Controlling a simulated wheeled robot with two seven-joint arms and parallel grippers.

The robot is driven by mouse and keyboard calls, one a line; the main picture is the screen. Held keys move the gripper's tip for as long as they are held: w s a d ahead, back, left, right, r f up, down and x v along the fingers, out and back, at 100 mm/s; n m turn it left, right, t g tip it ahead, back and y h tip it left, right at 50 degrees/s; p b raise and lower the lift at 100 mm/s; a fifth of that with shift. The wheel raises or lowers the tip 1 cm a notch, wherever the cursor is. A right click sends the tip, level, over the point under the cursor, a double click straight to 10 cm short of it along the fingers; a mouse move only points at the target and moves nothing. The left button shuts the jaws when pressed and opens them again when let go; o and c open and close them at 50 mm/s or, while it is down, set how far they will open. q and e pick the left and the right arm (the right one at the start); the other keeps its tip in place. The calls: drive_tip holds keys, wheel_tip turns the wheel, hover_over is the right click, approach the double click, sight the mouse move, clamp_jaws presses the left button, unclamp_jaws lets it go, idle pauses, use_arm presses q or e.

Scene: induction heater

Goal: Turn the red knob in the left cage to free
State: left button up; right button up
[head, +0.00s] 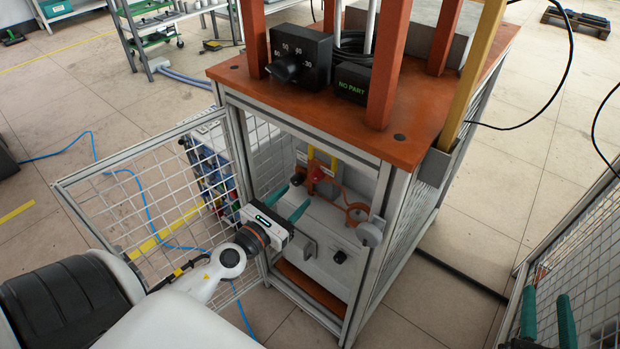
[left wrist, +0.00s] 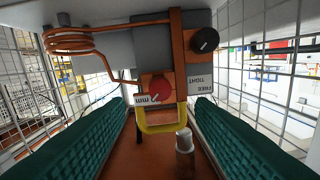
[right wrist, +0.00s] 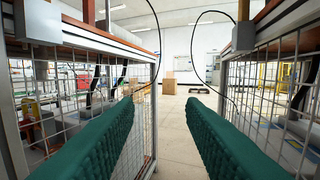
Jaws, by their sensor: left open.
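The red knob (head: 318,175) sits inside the open cage under the orange tabletop. In the left wrist view the red knob (left wrist: 160,88) is ahead, between and beyond my finger lines, with a gap left. A FREE/TIGHT label (left wrist: 202,83) is right of it, upside down; I cannot tell the knob's setting. My left gripper (head: 291,204) is open and empty, reaching into the cage; its green fingers (left wrist: 160,110) flank the view. My right gripper (head: 546,312) is open and empty at the lower right, apart from this cage; its fingers (right wrist: 161,105) are spread.
A copper coil (head: 357,212), a black knob (left wrist: 204,40) and a yellow bracket (left wrist: 160,124) are close to the red knob. The mesh door (head: 150,205) stands open at the left. A frame post (head: 375,240) borders the opening. Another mesh panel (head: 585,245) is at right.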

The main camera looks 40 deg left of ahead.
sight(313, 179)
use_arm(q)
drive_tip(key=w+p, duration=0.1)
drive_tip(key=w, duration=0.5)
drive_tip(key=shift+d, duration=0.1)
drive_tip(key=shift+w, duration=0.55)
use_arm(e)
wheel_tip(313, 179, down, 7)
drive_tip(key=s+d+g+h, duration=0.1)
drive_tip(key=g, duration=0.4)
drive_tip(key=shift+s+d+h, duration=0.3)
drive_tip(key=shift+s+h, duration=0.05)
drive_tip(key=shift+h, duration=0.05)
use_arm(q)
drive_tip(key=c, duration=1)
drive_tip(key=shift+o, duration=0.2)
